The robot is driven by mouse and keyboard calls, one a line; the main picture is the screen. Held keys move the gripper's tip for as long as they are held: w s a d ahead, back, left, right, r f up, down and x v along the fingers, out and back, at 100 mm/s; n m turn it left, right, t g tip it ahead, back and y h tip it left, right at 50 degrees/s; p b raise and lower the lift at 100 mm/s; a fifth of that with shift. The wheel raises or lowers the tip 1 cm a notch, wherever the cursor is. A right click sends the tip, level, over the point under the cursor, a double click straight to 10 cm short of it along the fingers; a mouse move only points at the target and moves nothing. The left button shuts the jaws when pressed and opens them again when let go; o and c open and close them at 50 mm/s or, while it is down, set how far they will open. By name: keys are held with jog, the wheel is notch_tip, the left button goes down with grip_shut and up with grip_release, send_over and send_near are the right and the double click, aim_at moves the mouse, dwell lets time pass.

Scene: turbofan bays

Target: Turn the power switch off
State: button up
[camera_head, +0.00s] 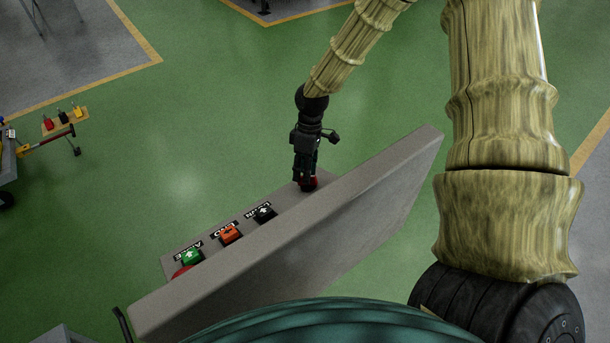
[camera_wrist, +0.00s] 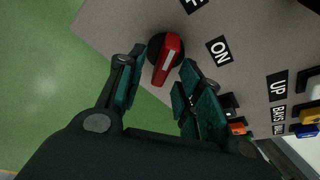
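The power switch is a red rotary knob (camera_wrist: 168,60) on a dark round base, on a grey panel (camera_wrist: 115,25). A white bar on the knob runs lengthwise toward my gripper. A black ON label (camera_wrist: 219,50) is to the right of the knob. A second label at the top edge is cut off. My gripper (camera_wrist: 159,68) is open, with one green-padded finger on each side of the knob's near end. I cannot tell whether either finger touches it. In the head view my gripper (camera_head: 306,170) points down at the red knob (camera_head: 309,184), which it partly hides.
The console (camera_head: 350,215) also carries a black button (camera_head: 264,213), an orange button (camera_head: 230,234), a green button (camera_head: 191,257) and a red one (camera_head: 182,272) at its left end. A raised grey panel stands along its near side. Green floor around is open.

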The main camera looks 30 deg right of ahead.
jog(key=v, duration=0.9)
jog(key=shift+r, duration=0.3)
jog(key=shift+w+d, duration=0.1)
